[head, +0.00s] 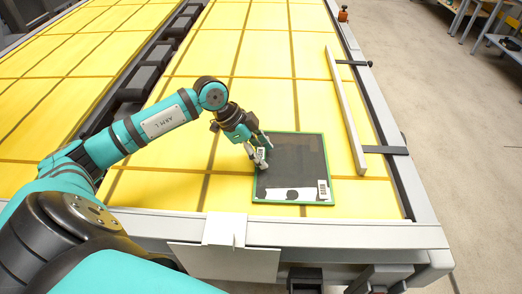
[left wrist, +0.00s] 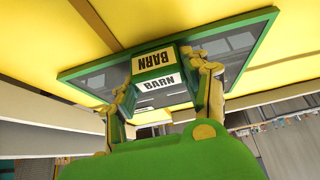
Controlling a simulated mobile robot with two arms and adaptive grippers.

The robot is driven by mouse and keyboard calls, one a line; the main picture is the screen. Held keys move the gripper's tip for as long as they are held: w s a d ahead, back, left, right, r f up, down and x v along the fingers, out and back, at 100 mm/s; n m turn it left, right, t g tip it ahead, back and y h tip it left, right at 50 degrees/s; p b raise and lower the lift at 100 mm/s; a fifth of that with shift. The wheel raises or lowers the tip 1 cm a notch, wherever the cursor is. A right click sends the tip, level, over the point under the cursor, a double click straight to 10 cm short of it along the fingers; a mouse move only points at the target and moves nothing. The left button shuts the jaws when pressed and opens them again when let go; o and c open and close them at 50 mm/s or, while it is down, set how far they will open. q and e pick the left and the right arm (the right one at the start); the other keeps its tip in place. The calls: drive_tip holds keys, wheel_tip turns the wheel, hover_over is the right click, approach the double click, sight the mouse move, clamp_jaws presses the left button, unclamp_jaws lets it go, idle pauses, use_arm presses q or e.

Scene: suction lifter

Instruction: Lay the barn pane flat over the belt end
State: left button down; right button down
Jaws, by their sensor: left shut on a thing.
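The barn pane (head: 293,165) is a dark square sheet with a green rim. It lies flat or nearly flat over the near end of the yellow belt (head: 230,190); I cannot tell if its whole underside touches. My left gripper (head: 261,156) is above the pane's left part. In the left wrist view, its two fingers (left wrist: 166,85) are shut on a green block with a white BARN label (left wrist: 160,82), which looks like a lifter's handle against the pane (left wrist: 215,48). The fingers and block hide part of the pane. My right gripper is not in view.
A pale guide rail (head: 345,110) on dark brackets stands right of the pane. A white bent plate (head: 225,258) hangs at the belt's front edge. A small orange item (head: 343,14) is at the far right edge. Belt beyond the pane is clear.

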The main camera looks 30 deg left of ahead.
use_arm(q)
drive_tip(key=c, duration=0.5)
unclamp_jaws()
drive_tip(key=shift+c, duration=0.2)
drive_tip(key=shift+f, duration=0.1)
drive_tip(key=v, duration=1.2)
